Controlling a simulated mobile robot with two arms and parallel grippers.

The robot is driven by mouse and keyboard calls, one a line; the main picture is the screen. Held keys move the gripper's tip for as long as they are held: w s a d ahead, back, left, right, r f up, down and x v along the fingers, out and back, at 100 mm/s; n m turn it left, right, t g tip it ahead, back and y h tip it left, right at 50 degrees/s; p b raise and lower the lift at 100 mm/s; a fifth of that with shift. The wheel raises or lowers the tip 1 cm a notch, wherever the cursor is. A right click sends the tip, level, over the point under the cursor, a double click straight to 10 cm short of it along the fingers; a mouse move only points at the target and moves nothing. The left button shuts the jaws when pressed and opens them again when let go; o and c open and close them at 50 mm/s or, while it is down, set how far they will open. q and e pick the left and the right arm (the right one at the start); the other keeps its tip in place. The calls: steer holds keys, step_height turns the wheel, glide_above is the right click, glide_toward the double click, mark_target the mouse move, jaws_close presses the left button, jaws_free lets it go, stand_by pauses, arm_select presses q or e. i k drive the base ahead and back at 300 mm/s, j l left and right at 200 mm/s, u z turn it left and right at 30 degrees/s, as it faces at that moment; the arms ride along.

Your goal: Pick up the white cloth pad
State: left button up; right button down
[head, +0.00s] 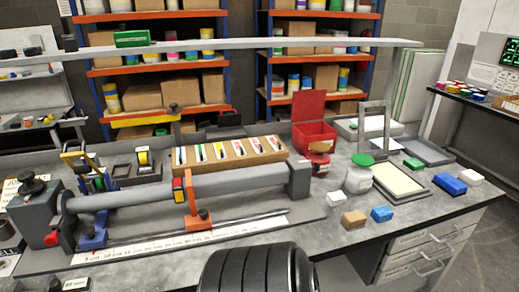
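I cannot tell for sure which thing is the white cloth pad. A small white block-like piece (470,178) lies near the right end of the bench, just behind a blue block (449,184). Another small white piece (325,199) lies nearer the front, left of a tan block (353,219). A flat cream panel (398,180) lies in a dark frame between them. Neither of my grippers shows in the head view.
The grey bench (415,215) also holds a long roller fixture (180,192), a wooden rack (230,153), an open red box (314,133), a white jar with green lid (359,177), an upright grey frame (374,130) and another blue block (382,214). A ribbed black object (258,270) fills the bottom centre.

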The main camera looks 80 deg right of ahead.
mark_target(333, 199)
steer(key=z, duration=2.65)
